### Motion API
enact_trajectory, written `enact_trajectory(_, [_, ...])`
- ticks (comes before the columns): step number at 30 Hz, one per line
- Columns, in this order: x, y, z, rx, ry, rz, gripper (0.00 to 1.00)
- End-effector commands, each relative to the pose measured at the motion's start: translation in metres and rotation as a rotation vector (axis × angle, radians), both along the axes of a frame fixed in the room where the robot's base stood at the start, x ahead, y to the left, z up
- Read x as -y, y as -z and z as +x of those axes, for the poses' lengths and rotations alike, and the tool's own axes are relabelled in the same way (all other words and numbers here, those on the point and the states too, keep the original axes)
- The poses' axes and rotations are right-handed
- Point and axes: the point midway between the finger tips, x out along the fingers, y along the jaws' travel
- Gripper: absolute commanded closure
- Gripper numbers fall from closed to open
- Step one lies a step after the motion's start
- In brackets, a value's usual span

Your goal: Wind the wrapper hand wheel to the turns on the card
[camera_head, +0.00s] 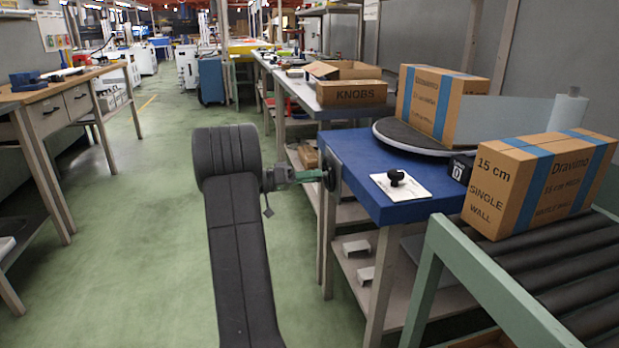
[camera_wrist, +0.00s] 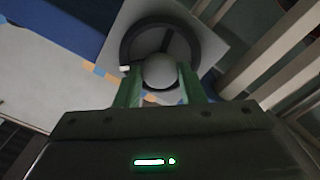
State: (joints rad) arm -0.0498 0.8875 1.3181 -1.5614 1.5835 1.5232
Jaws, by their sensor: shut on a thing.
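The hand wheel (camera_head: 332,171) is a dark ring on the near left side of the blue wrapper table. In the wrist view the wheel (camera_wrist: 129,48) shows as a dark ring with a spoke on a pale plate. My gripper (camera_head: 318,175) is at the wheel, with its green fingers on either side of a round grey knob (camera_wrist: 159,70) and shut on it. A white card (camera_head: 418,190) lies on the table top with a black knob (camera_head: 396,177) on it; its writing is too small to read. A small black counter (camera_head: 459,168) appears to show 0.
A round turntable (camera_head: 385,134) bears a taped Dravimo carton (camera_head: 424,103), with a film roll (camera_head: 567,111) at right. Another carton (camera_head: 534,185) sits on the roller conveyor (camera_head: 585,265). A KNOBS box (camera_head: 351,93) stands behind. The green floor (camera_head: 140,220) at left is clear.

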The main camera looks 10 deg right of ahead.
Motion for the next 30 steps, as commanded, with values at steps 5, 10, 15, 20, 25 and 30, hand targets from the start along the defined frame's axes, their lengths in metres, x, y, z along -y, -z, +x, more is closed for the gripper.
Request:
enact_trajectory(5, [-0.0002,0.0000,0.0003,0.000,-0.001,0.000,0.87])
enact_trajectory(10, [-0.0002,0.0000,0.0003,0.000,-0.001,0.000,0.87])
enact_trajectory(15, [-0.0002,-0.0001,0.0003,0.000,-0.001,0.000,0.87])
enact_trajectory(20, [-0.0002,-0.0002,0.0003,0.000,-0.001,0.000,0.42])
enact_trajectory(25, [-0.0001,-0.0001,0.0002,0.000,0.000,0.000,0.42])
enact_trajectory(30, [-0.0050,-0.0008,0.0002,-0.001,-0.001,0.000,0.42])
